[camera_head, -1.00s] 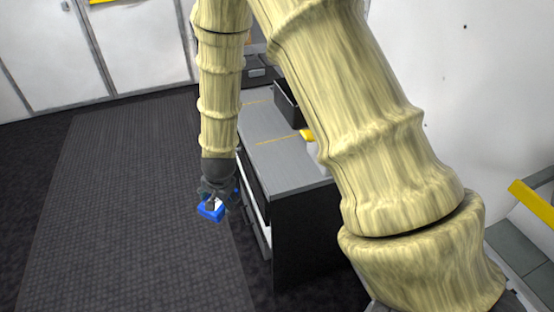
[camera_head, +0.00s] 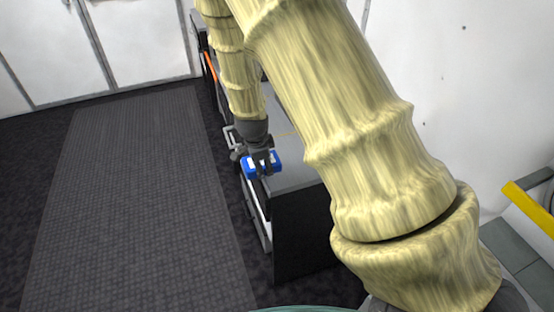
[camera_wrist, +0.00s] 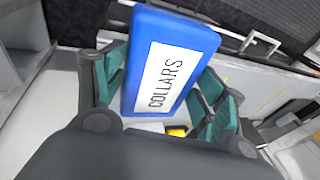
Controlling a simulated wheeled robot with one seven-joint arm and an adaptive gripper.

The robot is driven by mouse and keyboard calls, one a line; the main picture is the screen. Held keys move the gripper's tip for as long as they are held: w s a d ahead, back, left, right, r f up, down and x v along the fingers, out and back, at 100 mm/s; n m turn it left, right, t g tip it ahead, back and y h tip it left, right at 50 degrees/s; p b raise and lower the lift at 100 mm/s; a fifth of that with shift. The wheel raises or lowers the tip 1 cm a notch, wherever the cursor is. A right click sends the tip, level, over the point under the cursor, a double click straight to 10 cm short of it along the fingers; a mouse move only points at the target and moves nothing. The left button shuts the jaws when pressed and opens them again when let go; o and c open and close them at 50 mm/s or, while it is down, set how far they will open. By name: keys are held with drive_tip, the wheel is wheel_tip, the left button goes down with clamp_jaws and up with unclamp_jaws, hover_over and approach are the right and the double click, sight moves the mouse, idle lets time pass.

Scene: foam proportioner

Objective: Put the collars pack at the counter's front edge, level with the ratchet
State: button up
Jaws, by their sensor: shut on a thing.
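The collars pack (camera_wrist: 172,62) is a blue box with a white label reading COLLARS. It also shows in the head view as a blue block (camera_head: 250,172). My gripper (camera_head: 260,160) is shut on it, with green-padded fingers on both sides in the wrist view (camera_wrist: 160,85). The pack appears by the front edge of the grey counter (camera_head: 292,176); I cannot tell whether it touches the counter. The ratchet cannot be made out; my arm hides much of the counter top.
The counter's dark end panel (camera_head: 302,238) faces me, with drawer fronts on its left side. A ribbed grey mat (camera_head: 140,200) covers open floor to the left.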

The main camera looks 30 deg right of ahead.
sight(277, 155)
drive_tip(key=w+d, duration=0.1)
drive_tip(key=d, duration=0.1)
drive_tip(key=w+d+b, duration=0.1)
drive_tip(key=d, duration=0.4)
drive_tip(key=shift+w+d+f+b, duration=0.35)
drive_tip(key=shift+w+f+b, duration=0.05)
drive_tip(key=b+x, duration=0.2)
drive_tip(key=shift+s+d+f, duration=0.1)
drive_tip(key=shift+d+f, duration=0.05)
drive_tip(key=shift+f, duration=0.2)
drive_tip(key=shift+f+b, duration=0.55)
drive_tip(key=shift+b, duration=0.05)
drive_tip(key=shift+r, duration=0.1)
drive_tip(key=o, duration=1.3)
drive_tip(key=shift+o, duration=0.2)
drive_tip(key=shift+r, duration=0.1)
